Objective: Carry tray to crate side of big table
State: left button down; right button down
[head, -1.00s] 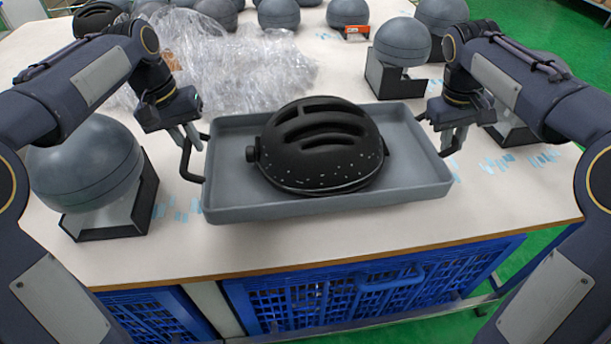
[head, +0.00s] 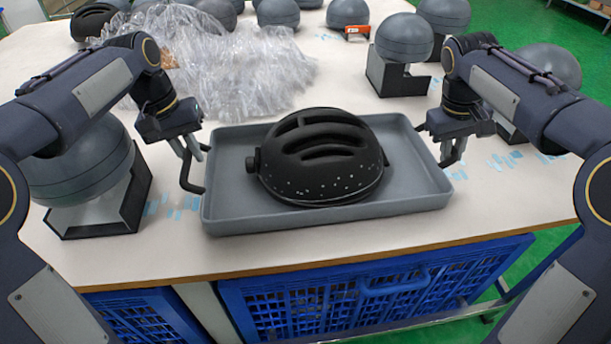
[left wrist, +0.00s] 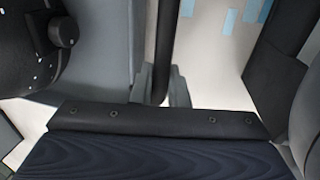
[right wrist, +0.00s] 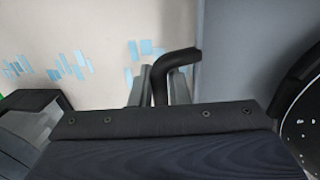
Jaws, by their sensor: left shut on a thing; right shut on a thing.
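A grey rectangular tray (head: 225,185) with black side handles carries a black vented helmet (head: 318,160). The tray is over the big table (head: 260,258) near its front edge, above the blue crates. My left gripper (head: 188,155) is shut on the tray's left handle, and the handle shows between the fingers in the left wrist view (left wrist: 160,85). My right gripper (head: 445,145) is shut on the right handle, which also shows in the right wrist view (right wrist: 160,80). The tray looks about level. I cannot tell whether its bottom touches the table.
Blue crates (head: 375,300) stand below the table's front edge. A grey ball on a black stand (head: 85,175) is close at left, another (head: 400,50) at back right. Clear plastic wrap (head: 215,65) lies behind the tray. An orange box (head: 348,15) is at the back.

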pick_arm(q)
jog(key=shift+a+f+b, duration=0.2)
jog(key=shift+f+b, duration=0.1)
jog(key=shift+f, duration=0.25)
pick_arm(e)
jog(key=shift+d+f, duration=0.15)
jog(key=shift+f, duration=0.35)
pick_arm(q)
jog(key=c, duration=1.7)
grip_release()
jog(key=shift+r, duration=0.2)
pick_arm(e)
jog(key=c, duration=1.7)
grip_release()
jog(key=shift+r, duration=0.2)
pick_arm(q)
jog(key=shift+o, duration=1.3)
pick_arm(e)
jog(key=o, duration=0.3)
pick_arm(q)
jog(key=shift+o, duration=0.2)
jog(key=shift+d, duration=0.1)
jog(key=shift+r, duration=0.15)
